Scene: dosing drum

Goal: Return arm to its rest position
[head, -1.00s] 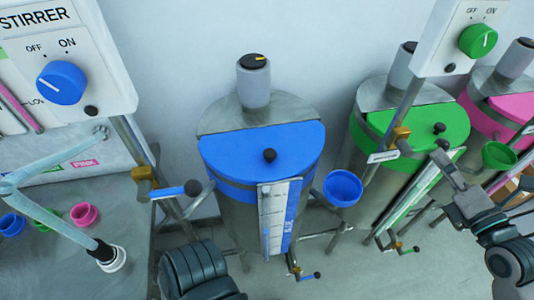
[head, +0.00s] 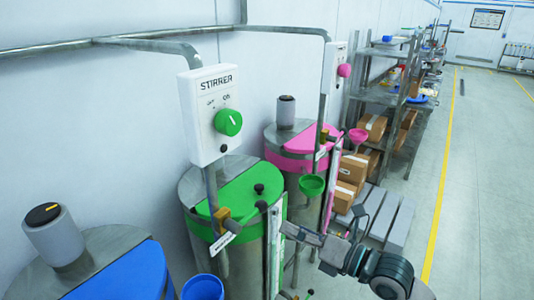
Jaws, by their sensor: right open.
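My right arm comes in from the lower right. Its dark grey gripper (head: 300,234) is open and appears empty, pointing left in front of the green drum (head: 245,262). From this angle I cannot tell whether it touches the drum's upright gauge. The green drum has a green lid (head: 240,197) with a black knob. A green funnel (head: 312,186) shows just above the gripper. My left gripper is not in view.
The STIRRER box (head: 208,100) with a green dial hangs on the wall. A pink drum (head: 290,150) stands behind the green one, a blue-lidded drum (head: 115,275) at lower left. Boxes (head: 352,168) and shelving stand beyond. The floor (head: 480,180) at right is clear.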

